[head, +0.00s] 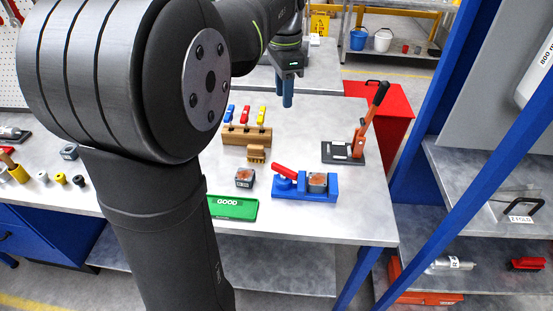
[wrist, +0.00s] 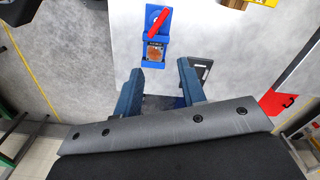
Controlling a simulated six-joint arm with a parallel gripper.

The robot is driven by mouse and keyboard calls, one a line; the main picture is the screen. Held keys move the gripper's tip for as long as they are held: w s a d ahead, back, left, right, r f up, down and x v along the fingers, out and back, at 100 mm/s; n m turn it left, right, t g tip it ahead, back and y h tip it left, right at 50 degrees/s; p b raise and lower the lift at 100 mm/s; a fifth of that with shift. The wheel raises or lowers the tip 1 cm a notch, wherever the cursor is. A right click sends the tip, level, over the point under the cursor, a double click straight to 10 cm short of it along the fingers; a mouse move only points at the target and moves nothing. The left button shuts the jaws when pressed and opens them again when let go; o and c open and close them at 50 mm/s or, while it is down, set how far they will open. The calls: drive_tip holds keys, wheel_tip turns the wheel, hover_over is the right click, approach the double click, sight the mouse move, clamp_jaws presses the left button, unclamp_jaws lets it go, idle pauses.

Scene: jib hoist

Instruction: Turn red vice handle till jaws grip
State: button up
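The blue vice (head: 305,193) stands on the bench in the head view, with its red handle (head: 284,171) slanting up on its left end. A grey block with a rusty-brown top (head: 318,181) sits at its right end. I cannot tell whether the jaws touch the block. In the wrist view the vice (wrist: 145,38), the red handle (wrist: 159,20) and the block (wrist: 155,54) show at top centre, beyond my fingertips. My gripper (wrist: 160,68) has its two blue fingers apart with nothing between them. In the head view my gripper (head: 287,92) hangs pointing down, behind and above the vice, apart from it.
A similar block (head: 245,177) and a green GOOD tray (head: 232,213) lie left of the vice. A wooden rack (head: 246,137) with coloured handles and a brush (head: 256,153) stand behind. An orange-lever device (head: 345,153) stands at back right. The bench's front right is clear.

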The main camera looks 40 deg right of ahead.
drive_tip(key=f+n, duration=0.2)
drive_tip(key=n, duration=2.4)
approach(283, 168)
wheel_tip(283, 168, down, 9)
drive_tip(key=shift+w+r, duration=0.1)
drive_tip(key=shift+c, duration=0.5)
clamp_jaws()
